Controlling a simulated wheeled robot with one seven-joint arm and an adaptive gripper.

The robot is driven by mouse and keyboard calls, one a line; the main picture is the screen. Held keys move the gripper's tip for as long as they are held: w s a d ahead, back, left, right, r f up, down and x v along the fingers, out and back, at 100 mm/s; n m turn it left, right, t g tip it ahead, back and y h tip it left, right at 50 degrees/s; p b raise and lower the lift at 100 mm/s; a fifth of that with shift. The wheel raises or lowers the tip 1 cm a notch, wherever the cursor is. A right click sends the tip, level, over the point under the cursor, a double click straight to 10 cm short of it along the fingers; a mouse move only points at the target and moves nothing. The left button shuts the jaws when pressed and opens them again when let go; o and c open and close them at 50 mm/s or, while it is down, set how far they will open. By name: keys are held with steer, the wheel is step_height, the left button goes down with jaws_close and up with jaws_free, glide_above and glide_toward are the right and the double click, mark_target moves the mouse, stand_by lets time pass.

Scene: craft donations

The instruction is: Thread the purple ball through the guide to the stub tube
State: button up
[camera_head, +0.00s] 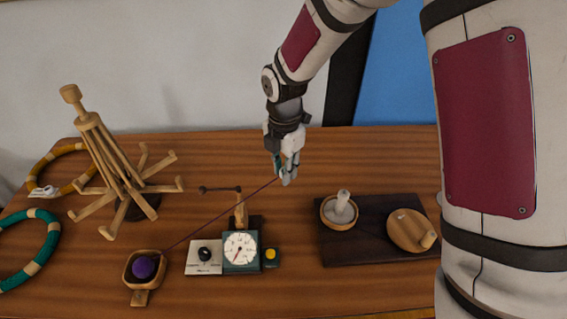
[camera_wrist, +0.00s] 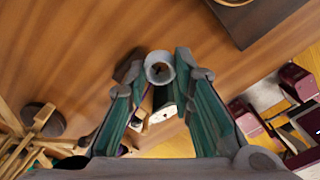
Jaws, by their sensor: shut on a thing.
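The purple ball (camera_head: 143,267) sits in a wooden bowl (camera_head: 131,280) at the front left. A thin purple strand (camera_head: 205,226) runs from it, up to the right, to my gripper (camera_head: 288,178). The strand crosses close to the wooden guide post (camera_head: 241,214) by the dial; I cannot tell whether it passes through. My gripper is above the table, shut on a pale tube-like piece, whose round open end shows between the fingers in the wrist view (camera_wrist: 158,57). A pale upright stub (camera_head: 342,204), perhaps the stub tube, stands in a round wooden holder, right of my gripper.
A dark board (camera_head: 345,250) carries that holder and a wooden crank disc (camera_head: 411,231). The dial box (camera_head: 241,262) stands beside a white knob panel (camera_head: 204,269). A wooden swift (camera_head: 110,165) and hoops (camera_head: 35,262) fill the left.

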steer(key=shift+f+b, duration=0.55)
steer(key=shift+f, duration=0.9)
steer(key=p, duration=0.2)
glide_above(343, 194)
steer(key=shift+f, duration=0.2)
steer(key=shift+f+b, duration=0.45)
steer(key=shift+f, duration=0.8)
steer(key=o, duration=0.8)
steer(key=shift+c, duration=0.2)
steer(key=shift+r, duration=0.1)
